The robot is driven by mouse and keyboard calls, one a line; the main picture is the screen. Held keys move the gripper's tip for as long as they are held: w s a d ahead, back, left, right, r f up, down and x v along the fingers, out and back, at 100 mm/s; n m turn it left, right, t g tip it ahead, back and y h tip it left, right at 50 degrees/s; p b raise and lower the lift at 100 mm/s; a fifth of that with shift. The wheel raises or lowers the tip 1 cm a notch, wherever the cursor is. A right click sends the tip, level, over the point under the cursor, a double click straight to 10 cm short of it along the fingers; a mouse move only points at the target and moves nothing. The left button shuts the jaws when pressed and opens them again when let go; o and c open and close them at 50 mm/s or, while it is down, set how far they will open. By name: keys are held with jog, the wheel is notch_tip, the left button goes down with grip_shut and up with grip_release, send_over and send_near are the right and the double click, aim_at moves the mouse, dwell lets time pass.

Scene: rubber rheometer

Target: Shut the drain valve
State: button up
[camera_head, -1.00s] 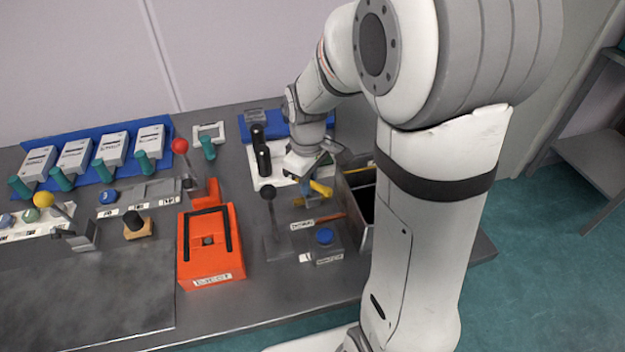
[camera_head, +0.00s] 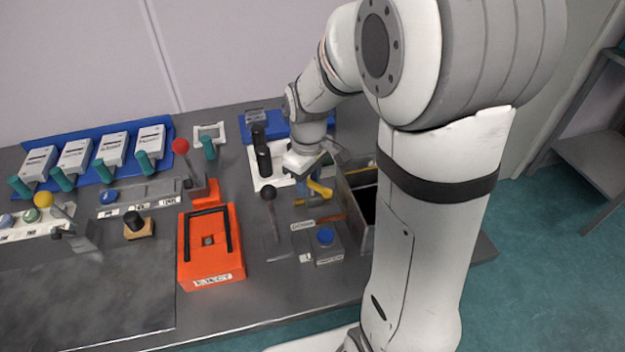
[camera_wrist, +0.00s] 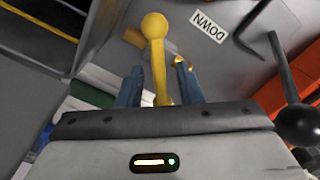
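The drain valve's yellow lever (camera_head: 320,188) stands near the right side of the bench, beside the grey open-topped bin. In the wrist view the yellow lever (camera_wrist: 157,60) ends in a round knob that rises past my fingertips. My gripper (camera_wrist: 158,72) has its two blue fingers apart, one on each side of the lever's shaft. Narrow gaps show between the shaft and the fingers. In the head view my gripper (camera_head: 309,182) is above the valve and partly hides it. The lever's base is hidden behind the gripper body in the wrist view.
The grey bin (camera_head: 357,225) stands close on the right. A black-knobbed lever (camera_head: 268,193) stands just left, and a blue-buttoned box (camera_head: 325,237) in front. An orange box (camera_head: 210,246) is further left. A "DOWN" label (camera_wrist: 209,27) lies near the valve.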

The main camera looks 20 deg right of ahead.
aim_at(309, 180)
notch_tip(309, 180, up, 8)
jog(key=shift+f, duration=0.25)
jog(key=shift+c, duration=0.2)
